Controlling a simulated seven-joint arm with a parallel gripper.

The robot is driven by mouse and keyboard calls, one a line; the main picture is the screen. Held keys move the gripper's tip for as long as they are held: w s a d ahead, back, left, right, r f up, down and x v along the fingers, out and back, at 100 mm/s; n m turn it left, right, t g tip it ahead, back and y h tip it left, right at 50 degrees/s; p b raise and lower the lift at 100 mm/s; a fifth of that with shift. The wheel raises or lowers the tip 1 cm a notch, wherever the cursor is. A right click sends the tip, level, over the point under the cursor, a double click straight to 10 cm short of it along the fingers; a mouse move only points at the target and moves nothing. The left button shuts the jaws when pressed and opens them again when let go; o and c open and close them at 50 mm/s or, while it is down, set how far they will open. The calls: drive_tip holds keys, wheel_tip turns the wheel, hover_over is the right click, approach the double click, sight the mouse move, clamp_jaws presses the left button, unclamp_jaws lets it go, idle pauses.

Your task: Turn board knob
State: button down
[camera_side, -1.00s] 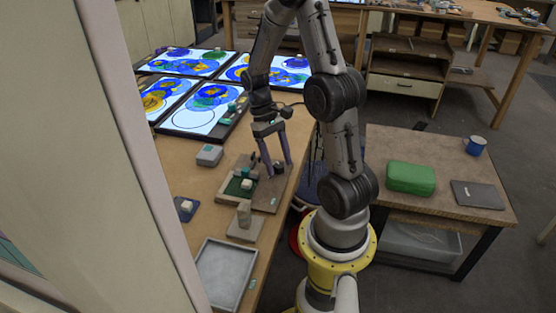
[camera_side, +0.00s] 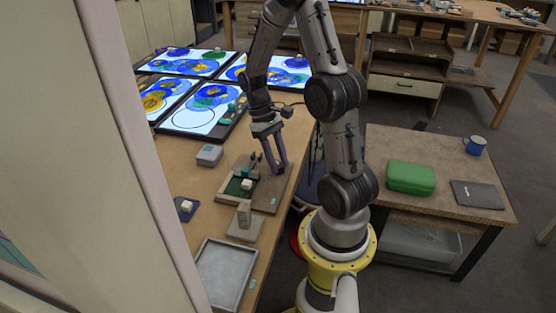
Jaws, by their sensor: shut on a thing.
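The board (camera_side: 268,193) lies on the brown workbench, with a green panel (camera_side: 233,188) and a small pale block (camera_side: 247,184) on its left part. My gripper (camera_side: 279,170) points down at the back right part of the board. Its fingers are close together at the tips, shut on a small part there that I take to be the knob. The fingers hide the knob, so its shape and angle cannot be told.
Several lit panels with blue and yellow circles (camera_side: 203,110) lie at the back of the bench. A small grey box (camera_side: 209,155), a block on a base (camera_side: 244,216) and a grey tray (camera_side: 226,272) stand near the board. A side table with a green case (camera_side: 411,177) is at right.

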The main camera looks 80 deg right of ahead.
drive_tip(key=n+h, duration=0.1)
drive_tip(key=n, duration=0.1)
drive_tip(key=n+h, duration=0.1)
drive_tip(key=n, duration=0.2)
drive_tip(key=shift+a, duration=0.15)
drive_tip(key=n+h, duration=0.1)
drive_tip(key=n, duration=0.3)
drive_tip(key=shift+w+a+n+h, duration=0.1)
drive_tip(key=shift+n+h, duration=0.2)
drive_tip(key=shift+h, duration=0.1)
drive_tip(key=n+h, duration=0.1)
drive_tip(key=n, duration=0.3)
drive_tip(key=shift+a+n+t, duration=0.15)
drive_tip(key=shift+n+t, duration=0.15)
drive_tip(key=shift+t, duration=0.1)
drive_tip(key=n+t+h, duration=0.1)
drive_tip(key=n, duration=0.3)
drive_tip(key=shift+n, duration=0.3)
drive_tip(key=shift+h, duration=0.3)
drive_tip(key=c, duration=0.5)
unclamp_jaws()
drive_tip(key=shift+s+t, duration=0.2)
drive_tip(key=shift+t, duration=0.1)
